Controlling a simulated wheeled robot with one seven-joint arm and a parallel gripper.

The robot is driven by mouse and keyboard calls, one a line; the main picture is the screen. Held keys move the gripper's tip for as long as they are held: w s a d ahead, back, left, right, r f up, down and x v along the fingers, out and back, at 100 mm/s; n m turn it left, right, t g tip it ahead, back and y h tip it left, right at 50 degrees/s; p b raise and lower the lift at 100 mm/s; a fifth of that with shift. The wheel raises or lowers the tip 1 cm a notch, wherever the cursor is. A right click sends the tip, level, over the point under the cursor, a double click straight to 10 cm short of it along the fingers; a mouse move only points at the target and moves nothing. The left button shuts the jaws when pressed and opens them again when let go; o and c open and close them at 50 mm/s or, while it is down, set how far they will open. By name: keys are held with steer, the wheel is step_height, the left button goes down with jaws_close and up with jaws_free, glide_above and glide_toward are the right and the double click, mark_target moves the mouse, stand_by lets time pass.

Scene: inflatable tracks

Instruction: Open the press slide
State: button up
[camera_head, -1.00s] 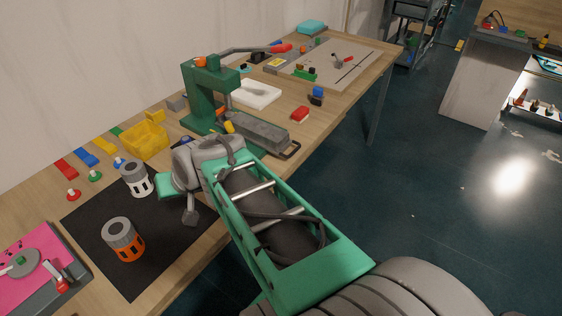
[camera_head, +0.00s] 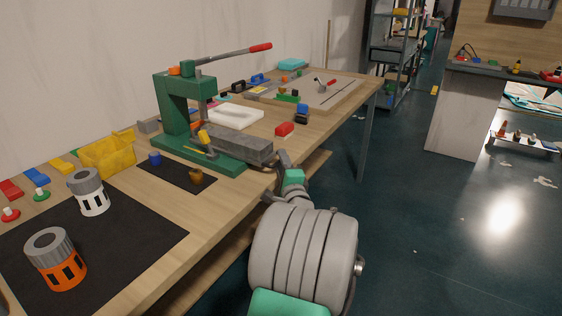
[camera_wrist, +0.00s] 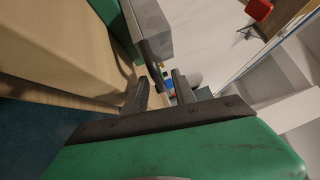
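The green press (camera_head: 185,110) stands on the workbench, its long lever with a red grip raised. Its grey slide block (camera_head: 243,147) lies on the green base and points toward the bench's front edge. My gripper (camera_head: 281,160) is at the slide's outer end, just past the bench edge, and largely covers the slide's handle. In the wrist view the two dark fingers of my gripper (camera_wrist: 161,92) are apart. The slide's grey end (camera_wrist: 150,25) and a dark handle bar (camera_wrist: 152,76) show just ahead, the bar near the gap between the fingers. Whether they touch, I cannot tell.
A small dark mat (camera_head: 178,176) with blue and brown pieces lies in front of the press. A yellow bin (camera_head: 108,155), a white cylinder (camera_head: 92,198) and an orange one (camera_head: 56,262) stand to the left. A red block (camera_head: 285,129) lies behind the slide.

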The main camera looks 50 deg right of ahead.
steer(key=shift+w+d+r, duration=0.1)
steer(key=shift+w+d, duration=0.25)
steer(key=shift+w, duration=0.1)
jaws_close()
stand_by(1.1)
